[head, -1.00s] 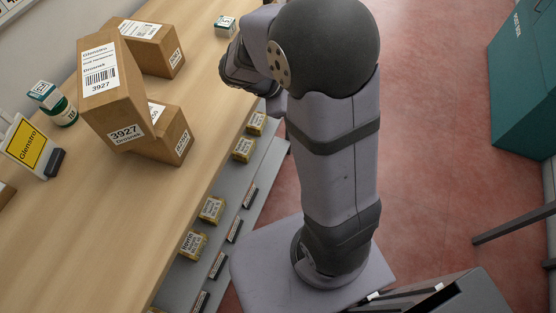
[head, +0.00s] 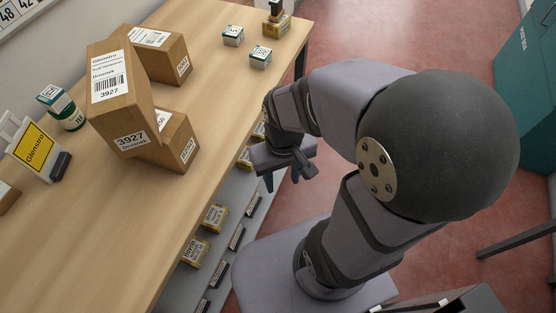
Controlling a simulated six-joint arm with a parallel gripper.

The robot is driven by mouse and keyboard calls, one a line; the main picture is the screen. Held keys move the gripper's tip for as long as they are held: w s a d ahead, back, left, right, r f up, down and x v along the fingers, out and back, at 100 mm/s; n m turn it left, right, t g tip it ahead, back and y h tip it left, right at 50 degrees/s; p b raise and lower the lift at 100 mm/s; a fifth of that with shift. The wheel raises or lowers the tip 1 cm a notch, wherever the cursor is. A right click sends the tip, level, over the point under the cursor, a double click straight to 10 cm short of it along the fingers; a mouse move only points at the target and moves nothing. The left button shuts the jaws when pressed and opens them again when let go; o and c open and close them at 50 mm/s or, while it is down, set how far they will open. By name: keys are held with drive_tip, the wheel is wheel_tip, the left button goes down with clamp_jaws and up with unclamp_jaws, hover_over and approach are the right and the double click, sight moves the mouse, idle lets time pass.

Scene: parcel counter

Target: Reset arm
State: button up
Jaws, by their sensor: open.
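My gripper (head: 280,178) hangs in the middle of the head view, just off the counter's right edge and above the lower shelf. Its two bluish fingers point down and stand apart, with nothing seen between them. My arm is bent, its large dark joint to the right of the gripper. The wooden counter (head: 110,235) runs along the left side. On it, a tall carton labelled 3927 (head: 122,100) leans tilted against another carton (head: 178,142), with a third carton (head: 160,52) behind.
Small boxes (head: 233,36) and (head: 260,57) and a yellow box (head: 276,24) stand at the counter's far end. A green-white jar (head: 66,113) and a yellow Glenstro sign (head: 35,147) are at left. Small boxes (head: 214,217) line the lower shelf. A teal bin (head: 527,85) stands right.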

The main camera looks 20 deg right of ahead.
wheel_tip(320, 180, up, 11)
drive_tip(key=p, duration=1)
drive_tip(key=shift+f+p, duration=0.15)
drive_tip(key=shift+p, duration=0.15)
